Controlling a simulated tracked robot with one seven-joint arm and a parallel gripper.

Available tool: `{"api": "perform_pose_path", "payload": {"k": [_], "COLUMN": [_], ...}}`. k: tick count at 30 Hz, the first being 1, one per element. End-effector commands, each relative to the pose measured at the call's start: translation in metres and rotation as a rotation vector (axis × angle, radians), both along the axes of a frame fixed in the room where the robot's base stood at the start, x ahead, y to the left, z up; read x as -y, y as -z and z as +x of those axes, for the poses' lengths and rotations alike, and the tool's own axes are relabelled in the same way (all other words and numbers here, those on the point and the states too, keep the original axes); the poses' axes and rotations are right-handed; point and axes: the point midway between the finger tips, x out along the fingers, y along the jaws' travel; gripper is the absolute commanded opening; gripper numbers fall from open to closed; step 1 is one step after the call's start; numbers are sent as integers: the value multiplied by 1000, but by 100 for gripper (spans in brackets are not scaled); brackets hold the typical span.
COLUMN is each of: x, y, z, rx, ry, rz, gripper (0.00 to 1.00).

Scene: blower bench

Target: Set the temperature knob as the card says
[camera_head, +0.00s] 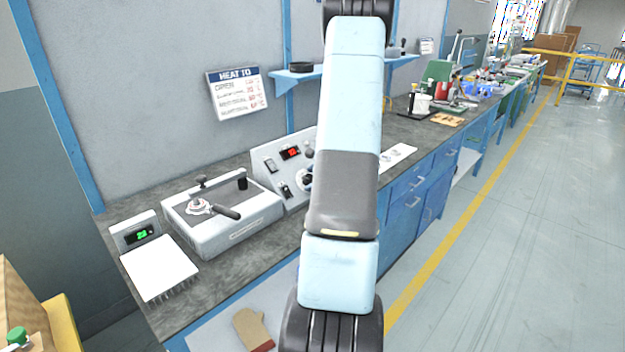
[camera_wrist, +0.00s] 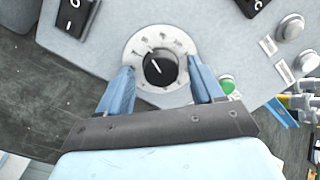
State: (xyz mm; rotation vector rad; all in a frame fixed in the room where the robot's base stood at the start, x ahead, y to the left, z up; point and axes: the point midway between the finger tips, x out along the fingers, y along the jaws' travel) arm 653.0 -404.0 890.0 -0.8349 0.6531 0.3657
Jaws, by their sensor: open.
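The temperature knob (camera_wrist: 160,69) is black with a white pointer line, set in a pale round dial on the sloped grey control panel (camera_wrist: 100,62). In the wrist view its pointer slants toward the upper left of the picture; the dial marks are too small to read. My gripper (camera_wrist: 163,78) is open, its two blue fingers on either side of the dial, apart from the knob. The card (camera_head: 239,93), headed "HEAT TO", hangs on the wall with several lines of small text. The red display (camera_head: 291,153) on the panel is too small to read surely. My arm hides part of the panel in the head view.
A grey box with a lever and handle (camera_head: 222,222) stands left of the panel. A small unit with a green display (camera_head: 142,235) and a white plate (camera_head: 160,267) are farther left. A blue shelf (camera_head: 296,76) juts from the wall. Rocker switches (camera_wrist: 75,15) and a green button (camera_wrist: 227,86) lie near the dial.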

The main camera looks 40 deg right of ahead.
Motion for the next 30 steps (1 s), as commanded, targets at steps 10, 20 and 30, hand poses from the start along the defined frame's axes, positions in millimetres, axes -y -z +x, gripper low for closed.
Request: {"api": "perform_pose_path", "payload": {"k": [10, 20, 30], "x": [1, 4, 6], "y": [-9, -49, -83], "z": [-8, -54, -94], "rx": [2, 3, 0], "ry": [-2, 2, 0], "rz": [-2, -3, -2], "gripper": [66, 66, 66]}}
